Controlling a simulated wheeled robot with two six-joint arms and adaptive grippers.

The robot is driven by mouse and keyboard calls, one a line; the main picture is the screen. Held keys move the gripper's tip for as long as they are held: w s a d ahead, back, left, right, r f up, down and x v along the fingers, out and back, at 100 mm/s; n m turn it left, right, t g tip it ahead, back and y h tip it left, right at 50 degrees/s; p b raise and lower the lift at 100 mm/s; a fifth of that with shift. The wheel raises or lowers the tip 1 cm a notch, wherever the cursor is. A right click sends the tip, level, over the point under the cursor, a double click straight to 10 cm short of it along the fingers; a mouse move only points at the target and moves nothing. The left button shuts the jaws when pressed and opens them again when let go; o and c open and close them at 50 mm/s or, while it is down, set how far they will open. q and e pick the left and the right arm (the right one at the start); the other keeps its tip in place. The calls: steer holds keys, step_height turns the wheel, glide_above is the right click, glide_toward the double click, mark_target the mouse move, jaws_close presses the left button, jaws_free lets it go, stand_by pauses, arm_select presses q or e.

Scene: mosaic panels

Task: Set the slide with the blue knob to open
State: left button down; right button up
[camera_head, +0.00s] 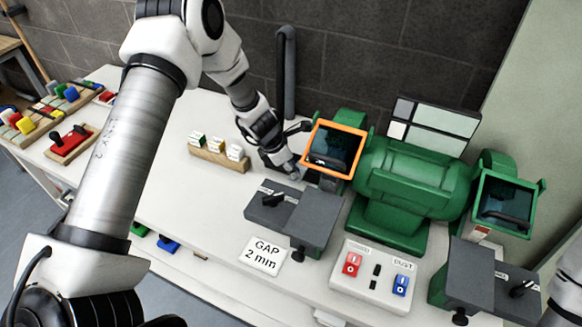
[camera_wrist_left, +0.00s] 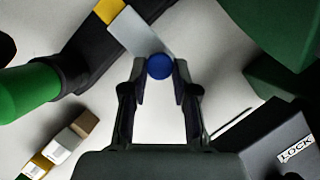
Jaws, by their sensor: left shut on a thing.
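The blue knob (camera_wrist_left: 159,66) shows in the left wrist view between the fingertips of my left gripper (camera_wrist_left: 166,75). It sits at the end of a flat light grey slide plate (camera_wrist_left: 138,33) that runs into a dark duct (camera_wrist_left: 85,50). My left gripper (camera_head: 283,170) is shut on the knob. In the head view it is beside the left end of the green bench grinder (camera_head: 410,185), behind the left grey tool rest. The knob and slide are hidden there by the gripper. My right gripper is out of view.
A dark pipe (camera_head: 287,75) stands behind my left gripper. An orange-framed eye shield (camera_head: 333,148) is close on its right. A wooden block with labelled pieces (camera_head: 218,155) stands to its left. A switch box (camera_head: 372,277) is in front.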

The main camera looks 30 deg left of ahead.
arm_select(q)
steer(key=shift+s+d+f, duration=0.1)
steer(key=shift+s+f, duration=0.15)
steer(key=shift+f, duration=0.15)
steer(key=c, duration=1.2)
jaws_free()
steer(key=o, duration=0.3)
steer(key=shift+d, duration=0.1)
steer(key=shift+o, duration=0.2)
steer(key=shift+w+d, duration=0.1)
steer(key=shift+w, duration=0.15)
steer(key=v, duration=1.2)
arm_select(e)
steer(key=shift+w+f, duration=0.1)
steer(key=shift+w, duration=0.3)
arm_select(q)
steer(key=shift+w, duration=0.15)
